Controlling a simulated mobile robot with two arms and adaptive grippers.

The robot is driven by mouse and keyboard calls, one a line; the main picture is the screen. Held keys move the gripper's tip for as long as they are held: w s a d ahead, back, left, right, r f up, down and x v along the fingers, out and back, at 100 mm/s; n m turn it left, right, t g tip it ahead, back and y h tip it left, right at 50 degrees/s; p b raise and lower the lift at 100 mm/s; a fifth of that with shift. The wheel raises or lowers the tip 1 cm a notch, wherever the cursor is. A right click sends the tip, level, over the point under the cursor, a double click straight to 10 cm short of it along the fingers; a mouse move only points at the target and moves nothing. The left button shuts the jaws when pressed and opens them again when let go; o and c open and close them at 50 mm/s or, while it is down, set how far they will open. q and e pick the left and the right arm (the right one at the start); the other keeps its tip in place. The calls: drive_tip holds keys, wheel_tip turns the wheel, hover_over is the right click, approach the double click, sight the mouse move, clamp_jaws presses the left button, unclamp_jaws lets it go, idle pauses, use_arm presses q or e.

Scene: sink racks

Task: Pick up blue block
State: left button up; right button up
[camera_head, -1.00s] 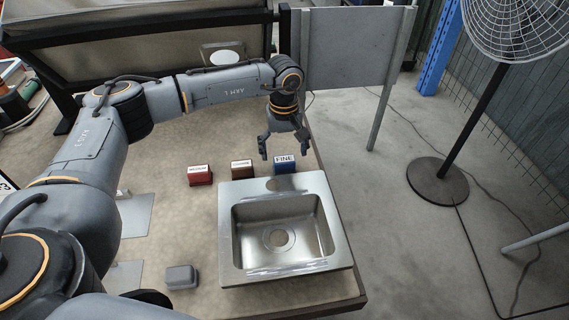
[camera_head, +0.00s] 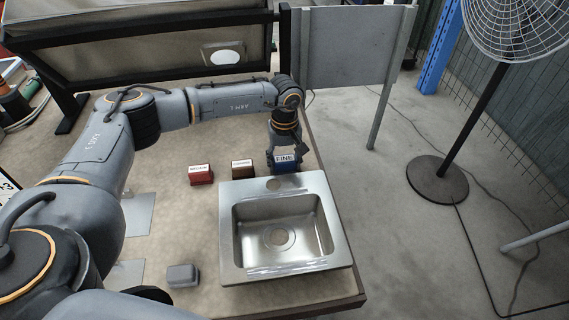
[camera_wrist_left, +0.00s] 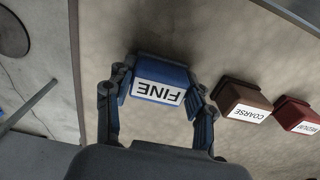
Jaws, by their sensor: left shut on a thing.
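The blue block (camera_head: 285,164) with a white "FINE" label stands on the table behind the metal sink. My left gripper (camera_head: 284,158) is down around it, with its fingers shut on its two sides. In the left wrist view the blue block (camera_wrist_left: 160,82) sits between the two fingers of the left gripper (camera_wrist_left: 160,97), and its label reads upside down. Whether the block is clear of the table cannot be told. The right gripper is not in view.
A brown "COARSE" block (camera_head: 242,171) and a red block (camera_head: 200,176) stand to the left of the blue block. The metal sink (camera_head: 228,262) is just in front. A grey block (camera_head: 182,276) lies at the front left. The table's right edge is close by.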

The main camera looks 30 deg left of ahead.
sight(285, 160)
use_arm(q)
drive_tip(key=shift+r+p, duration=0.35)
drive_tip(key=shift+r, duration=0.25)
wheel_tip(285, 160, up, 3)
drive_tip(key=shift+f+p, duration=0.15)
drive_tip(key=shift+p, duration=0.65)
drive_tip(key=s+r+p, duration=0.2)
drive_tip(key=s+r, duration=0.1)
drive_tip(key=s, duration=0.1)
drive_tip(key=s+d+r+p, duration=0.1)
drive_tip(key=s+r+p, duration=0.2)
drive_tip(key=s, duration=0.1)
drive_tip(key=s+r+p, duration=0.3)
drive_tip(key=s, duration=0.2)
drive_tip(key=shift+s+d, duration=0.1)
drive_tip(key=shift+d, duration=0.25)
drive_tip(key=shift+s+r+p, duration=0.1)
drive_tip(key=shift+s+p, duration=0.2)
drive_tip(key=shift+s, duration=0.05)
